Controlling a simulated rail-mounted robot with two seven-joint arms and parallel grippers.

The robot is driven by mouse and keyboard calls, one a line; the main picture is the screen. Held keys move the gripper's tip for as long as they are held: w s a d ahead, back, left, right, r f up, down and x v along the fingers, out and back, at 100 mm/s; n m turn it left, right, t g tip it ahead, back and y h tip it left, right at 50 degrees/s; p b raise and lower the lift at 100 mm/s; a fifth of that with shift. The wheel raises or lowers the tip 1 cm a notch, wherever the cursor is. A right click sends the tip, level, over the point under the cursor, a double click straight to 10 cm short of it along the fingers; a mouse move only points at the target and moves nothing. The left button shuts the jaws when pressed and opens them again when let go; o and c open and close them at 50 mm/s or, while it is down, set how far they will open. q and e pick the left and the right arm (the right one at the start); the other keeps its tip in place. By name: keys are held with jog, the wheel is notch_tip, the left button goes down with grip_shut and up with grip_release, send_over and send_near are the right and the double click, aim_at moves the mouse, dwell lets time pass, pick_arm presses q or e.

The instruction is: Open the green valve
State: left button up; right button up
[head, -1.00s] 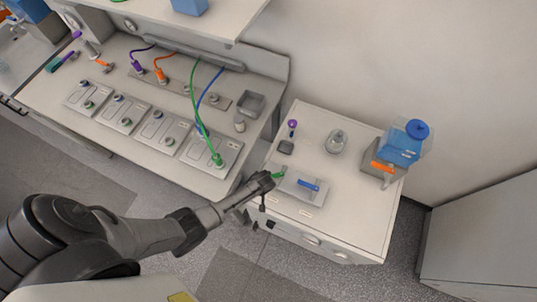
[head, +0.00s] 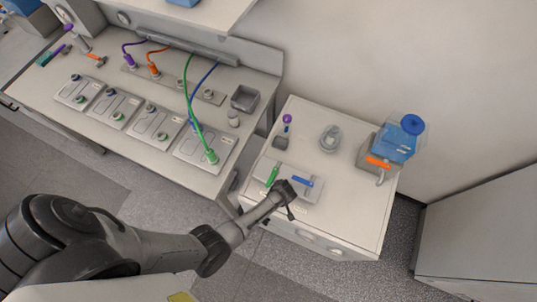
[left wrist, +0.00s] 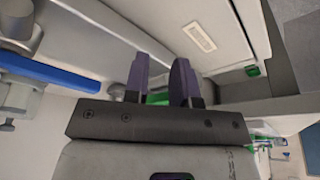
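The green valve handle (head: 272,176) is on the grey valve plate (head: 262,171) on the white cabinet at the right. It points away from me, at an angle to the blue valve handle (head: 303,182) beside it. My left gripper (head: 287,188) is just right of the green handle, near the blue one's left end. In the left wrist view its two fingers (left wrist: 158,80) stand apart with a gap. A bit of green (left wrist: 157,98) shows behind them, mostly hidden by the gripper body. I cannot tell whether they touch it. My right gripper is out of view.
On the cabinet top (head: 345,215) stand a coiled grey item (head: 330,138), a small dark block (head: 280,143) and a blue bottle (head: 398,140) on a grey stand. The bench with the green cable (head: 196,125) is at the left. The cabinet's front right is clear.

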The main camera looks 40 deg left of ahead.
pick_arm(q)
jog(key=shift+o, duration=0.3)
jog(key=shift+s+a, duration=0.1)
jog(key=shift+a, duration=0.05)
jog(key=shift+o, duration=0.9)
jog(key=p+v, duration=0.7)
jog(key=v, duration=0.1)
jog(key=shift+d+p, duration=0.2)
jog(key=shift+p, duration=0.15)
